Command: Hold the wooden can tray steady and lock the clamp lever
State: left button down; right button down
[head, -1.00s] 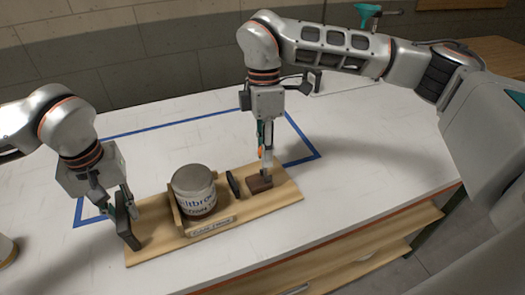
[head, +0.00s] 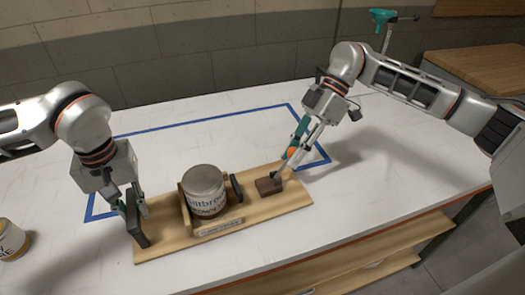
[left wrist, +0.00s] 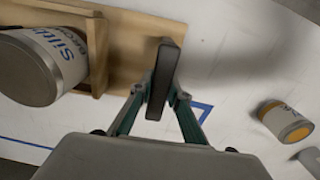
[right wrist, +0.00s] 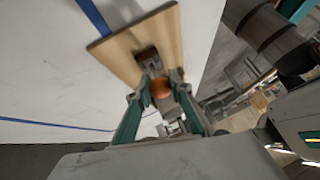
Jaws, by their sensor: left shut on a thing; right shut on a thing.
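The wooden can tray (head: 172,238) lies on the white table with a labelled can (head: 206,192) upright in its cradle. My left gripper (head: 134,200) is shut on the dark upright handle (head: 136,228) at the tray's left end; the handle also shows between the fingers in the left wrist view (left wrist: 163,80). The brown clamp block (head: 268,186) sits toward the tray's right end. The clamp lever (head: 280,171) rises from it, tilted to the right. My right gripper (head: 300,142) is shut on the lever near its orange knob (right wrist: 161,88). A black clamp pad (head: 237,188) stands beside the can.
Blue tape (head: 200,121) marks a rectangle on the table around and behind the tray. Another can (head: 11,240) stands at the table's left side. The table behind the tray is clear. A wooden-topped bench (head: 490,67) stands at the back right.

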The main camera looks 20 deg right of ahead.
jog(key=shift+d+f, duration=0.2)
jog(key=shift+d, duration=0.05)
dwell(0.3)
jog(key=c, duration=1.8)
grip_release()
jog(key=shift+r, duration=0.1)
jog(key=shift+w+d+r, duration=0.1)
jog(key=shift+d+r, duration=0.05)
jog(key=shift+r, duration=0.05)
jog(key=v, duration=1.1)
jog(key=shift+d, duration=0.3)
pick_arm(q)
jog(key=c, duration=1.8)
grip_release()
jog(key=shift+c, duration=0.2)
jog(key=shift+r, duration=0.1)
